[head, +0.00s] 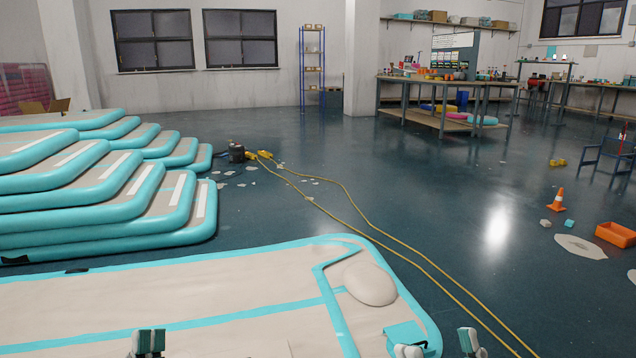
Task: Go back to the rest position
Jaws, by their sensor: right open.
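My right gripper (439,347) shows at the bottom edge, right of centre. Its two fingertips are wide apart and nothing is seen held between them. My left gripper (148,344) shows only as a small grey and dark green tip at the bottom edge, left of centre. Most of it is out of frame, so its opening cannot be judged. Both are over the near edge of a beige and teal inflatable track (190,290). A teal piece (405,334) lies on the track by the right gripper, partly hidden by a fingertip. A beige rounded pad (369,284) lies beyond it.
Stacked inflatable tracks (90,205) stand at the left. A yellow hose (375,235) runs across the floor from a dark pump (237,153). An orange cone (557,200) and orange bin (615,234) stand at right. A workbench (440,84) is behind. The middle floor is mostly clear.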

